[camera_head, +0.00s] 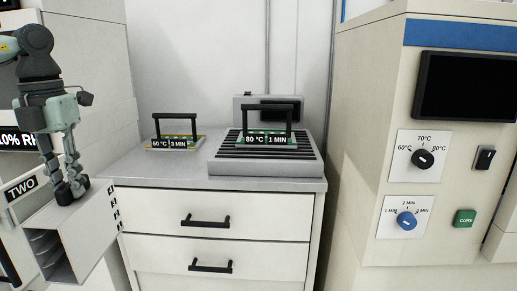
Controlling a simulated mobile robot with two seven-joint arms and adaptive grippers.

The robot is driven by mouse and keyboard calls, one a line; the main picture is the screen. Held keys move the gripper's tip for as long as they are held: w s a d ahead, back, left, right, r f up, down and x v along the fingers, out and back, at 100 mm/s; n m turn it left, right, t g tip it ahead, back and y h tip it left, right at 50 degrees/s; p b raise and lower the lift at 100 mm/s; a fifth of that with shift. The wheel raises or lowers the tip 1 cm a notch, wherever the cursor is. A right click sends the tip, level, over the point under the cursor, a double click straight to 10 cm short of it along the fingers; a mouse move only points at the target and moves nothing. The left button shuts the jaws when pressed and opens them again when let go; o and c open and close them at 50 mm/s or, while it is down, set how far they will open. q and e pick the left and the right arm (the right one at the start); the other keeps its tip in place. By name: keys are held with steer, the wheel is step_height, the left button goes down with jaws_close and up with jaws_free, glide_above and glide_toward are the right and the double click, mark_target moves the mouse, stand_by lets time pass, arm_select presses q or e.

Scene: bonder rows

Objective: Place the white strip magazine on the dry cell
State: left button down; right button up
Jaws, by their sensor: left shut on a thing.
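My left gripper (71,190) is at the left edge of the view, pointing down, with its fingers shut on the top of a white box-shaped strip magazine (88,232). The magazine has slots in its front left face and black marks along its right edge. It is held in front of the drawer cabinet's left side. Behind my arm is a pale unit with a black label reading "10% RH" (14,140), partly cut off by the frame; I cannot tell for sure that it is the dry cell. My right gripper is not in view.
A plate "TWO" (21,187) is beside the magazine. A drawer cabinet (180,180) carries a green board with a black handle (174,118) and a ribbed hotplate (265,167) with another such board (268,138). A cream machine (390,250) with knobs and screen stands right.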

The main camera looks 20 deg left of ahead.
mark_target(105, 222)
arm_select(q)
steer(key=w+d+f+m, duration=0.1)
steer(key=f+m, duration=0.2)
steer(key=d+f+m, duration=0.1)
steer(key=f+m, duration=0.2)
steer(key=w+d+f+m, duration=0.1)
steer(key=f+m, duration=0.2)
steer(key=shift+w+d+f, duration=0.3)
steer(key=shift+w+d, duration=0.05)
steer(key=w+d+f+m, duration=0.3)
steer(key=d+m, duration=0.6)
steer(key=m, duration=0.1)
steer(key=w+d+f+m, duration=0.3)
steer(key=d+f+m, duration=0.1)
steer(key=d+m, duration=0.4)
steer(key=w+d+f+m, duration=0.2)
steer(key=d+f+m, duration=0.2)
steer(key=d+m, duration=0.5)
steer(key=m, duration=0.4)
steer(key=shift+w+d, duration=0.35)
steer(key=shift+w, duration=0.05)
